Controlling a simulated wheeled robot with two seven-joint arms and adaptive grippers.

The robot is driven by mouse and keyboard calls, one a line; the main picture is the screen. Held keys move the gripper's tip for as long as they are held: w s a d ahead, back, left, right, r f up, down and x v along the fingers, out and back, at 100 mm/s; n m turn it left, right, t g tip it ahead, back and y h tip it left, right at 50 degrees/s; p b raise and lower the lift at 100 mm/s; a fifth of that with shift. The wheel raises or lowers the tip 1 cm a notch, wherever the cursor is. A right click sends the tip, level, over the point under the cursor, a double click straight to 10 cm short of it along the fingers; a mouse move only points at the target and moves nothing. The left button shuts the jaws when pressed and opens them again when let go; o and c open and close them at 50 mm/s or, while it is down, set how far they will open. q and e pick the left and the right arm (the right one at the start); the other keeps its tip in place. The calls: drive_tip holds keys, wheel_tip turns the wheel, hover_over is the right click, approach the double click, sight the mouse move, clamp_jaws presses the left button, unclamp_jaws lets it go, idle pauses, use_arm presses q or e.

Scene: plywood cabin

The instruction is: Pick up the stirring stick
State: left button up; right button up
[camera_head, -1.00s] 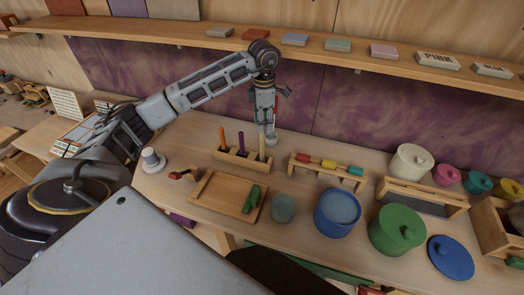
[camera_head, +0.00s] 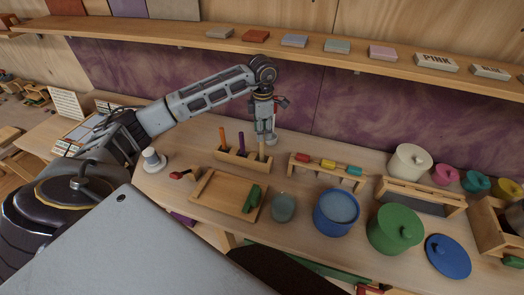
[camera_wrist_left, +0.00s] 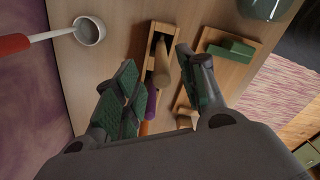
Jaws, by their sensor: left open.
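A wooden rack (camera_head: 228,157) holds an orange stick (camera_head: 222,137), a purple stick (camera_head: 241,143) and a plain wooden stick (camera_head: 262,150), all upright. The plain stick looks like the stirring stick. My left gripper (camera_head: 263,138) points down over that end of the rack and partly covers the plain stick. In the left wrist view the open gripper (camera_wrist_left: 156,60) has the plain stick (camera_wrist_left: 162,65) between its two fingers, with a gap on the right; contact cannot be told. The rack (camera_wrist_left: 158,32) also shows there. My right gripper is not in view.
A wooden tray (camera_head: 207,195) with a green block (camera_head: 252,197) lies in front of the rack. A block stand (camera_head: 298,172), glass (camera_head: 283,208) and blue pot (camera_head: 320,220) stand to the right. A shelf (camera_head: 340,57) runs above.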

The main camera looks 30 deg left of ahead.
sight(261, 144)
use_arm(q)
drive_tip(key=shift+s+f+p, duration=0.15)
drive_tip(key=shift+f+p, duration=0.15)
drive_tip(key=shift+f, duration=1.5)
clamp_jaws()
